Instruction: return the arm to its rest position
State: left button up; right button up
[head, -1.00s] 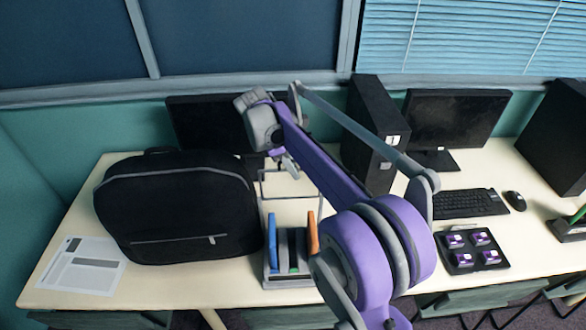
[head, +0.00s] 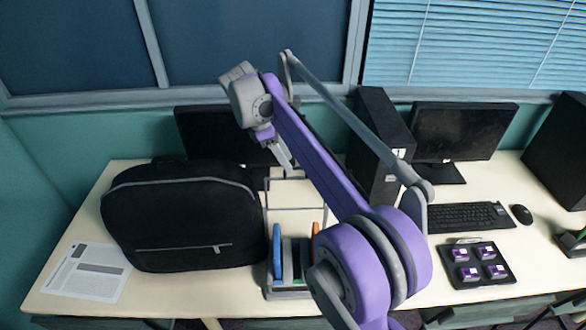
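My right arm, purple and grey, rises from the bottom right across the middle of the head view, with its elbow up and its wrist at the upper left. My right gripper (head: 284,158) hangs below the wrist, in front of the left monitor and above the wire-backed rack. It touches nothing that I can see, and I see nothing held. Its fingers show edge-on, so their opening cannot be told. My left gripper is not in view.
A black backpack (head: 182,220) and a printed sheet (head: 88,271) are on the desk (head: 55,304) at left. The rack (head: 288,293) holds a blue item (head: 277,252). A computer tower (head: 380,150), monitor (head: 460,130), keyboard (head: 470,217), mouse (head: 521,214) and black tray (head: 457,282) are right.

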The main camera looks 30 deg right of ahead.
jog(key=shift+v, duration=0.9)
jog(key=shift+s, duration=0.1)
jog(key=s+a+f+m+t+y, duration=0.2)
jog(key=s+a+f+m+t, duration=0.2)
jog(key=s+a+f, duration=0.3)
jog(key=s+a+f+m+t+y, duration=0.2)
jog(key=s+a+f+m, duration=0.5)
jog(key=s+f, duration=0.4)
jog(key=s+t, duration=0.1)
jog(key=s, duration=0.2)
jog(key=shift+s+m+t, duration=0.3)
jog(key=shift+s+t, duration=0.05)
jog(key=shift+t, duration=0.05)
jog(key=shift+a+f, duration=0.1)
jog(key=shift+a, duration=0.05)
